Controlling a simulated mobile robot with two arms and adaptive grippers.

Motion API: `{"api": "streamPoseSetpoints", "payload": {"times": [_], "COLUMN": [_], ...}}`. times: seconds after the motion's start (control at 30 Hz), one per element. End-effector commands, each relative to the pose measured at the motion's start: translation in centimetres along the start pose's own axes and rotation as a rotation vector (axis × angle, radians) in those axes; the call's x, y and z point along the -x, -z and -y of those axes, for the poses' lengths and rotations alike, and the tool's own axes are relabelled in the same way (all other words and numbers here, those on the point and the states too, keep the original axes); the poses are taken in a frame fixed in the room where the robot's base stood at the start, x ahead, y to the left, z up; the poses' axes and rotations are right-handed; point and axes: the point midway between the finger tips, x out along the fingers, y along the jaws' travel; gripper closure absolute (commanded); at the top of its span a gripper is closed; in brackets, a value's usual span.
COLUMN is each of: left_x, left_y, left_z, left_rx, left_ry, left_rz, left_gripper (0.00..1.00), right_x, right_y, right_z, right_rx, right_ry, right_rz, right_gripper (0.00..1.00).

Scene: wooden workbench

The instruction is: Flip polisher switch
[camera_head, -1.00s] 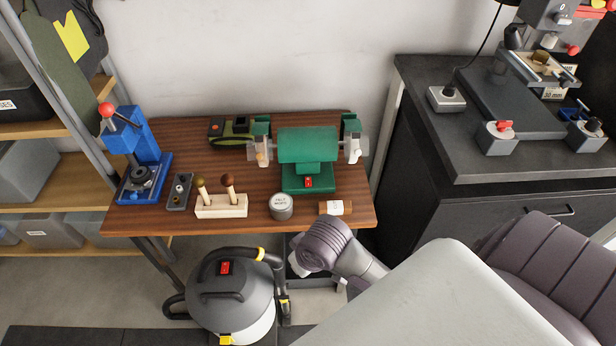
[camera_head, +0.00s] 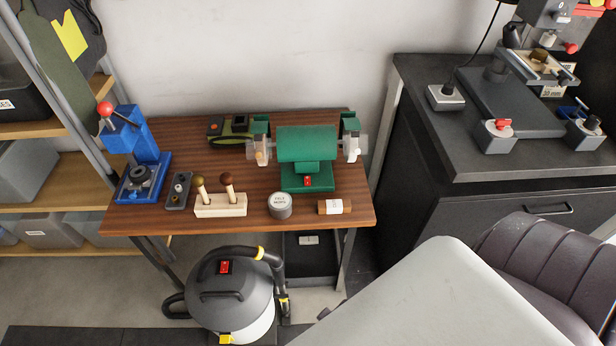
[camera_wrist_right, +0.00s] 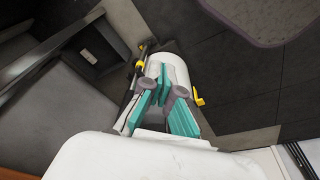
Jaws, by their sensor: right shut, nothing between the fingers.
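The green polisher (camera_head: 307,145) stands at the back right of the wooden workbench, with a wheel at each end. Its red switch (camera_head: 307,181) is on the front of the green base, facing me, and nothing covers it. The switch is too small to tell its position. My right gripper (camera_wrist_right: 163,80) shows in the right wrist view with its teal fingers shut and empty. It is low, away from the polisher, over the floor near the vacuum cleaner. Neither gripper shows in the head view.
On the workbench (camera_head: 290,221) a round tin (camera_head: 280,205), a small labelled block (camera_head: 334,207) and a wooden holder with two handles (camera_head: 220,210) stand before the polisher. A blue press (camera_head: 145,150) is at left. A vacuum cleaner (camera_head: 230,295) stands below. A black cabinet (camera_head: 470,190) is at right.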

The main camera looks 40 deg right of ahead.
Motion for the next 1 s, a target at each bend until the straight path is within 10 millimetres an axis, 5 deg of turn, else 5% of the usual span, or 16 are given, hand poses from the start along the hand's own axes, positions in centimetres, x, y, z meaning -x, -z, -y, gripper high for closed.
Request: {"api": "streamPoseSetpoints", "payload": {"times": [0.1,0.2,0.43,0.6,1.0], "left_x": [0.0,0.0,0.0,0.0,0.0], "left_y": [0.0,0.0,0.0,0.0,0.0], "left_z": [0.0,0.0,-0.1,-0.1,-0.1], "left_rx": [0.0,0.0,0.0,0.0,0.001], "left_ry": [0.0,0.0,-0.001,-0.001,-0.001], "left_rz": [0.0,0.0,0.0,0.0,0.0], "left_gripper": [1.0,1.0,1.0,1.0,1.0], "right_x": [-5.5,-8.9,-12.1,-12.5,-12.5], "right_y": [-5.0,-9.5,-17.6,-19.8,-20.0], "right_z": [0.3,0.5,0.6,0.6,0.5], "right_rx": [0.006,0.013,0.022,0.025,0.026], "right_ry": [0.004,0.007,0.01,0.01,0.01], "right_rz": [0.043,0.067,0.103,0.111,0.112], "right_gripper": [1.0,1.0,1.0,1.0,1.0]}}
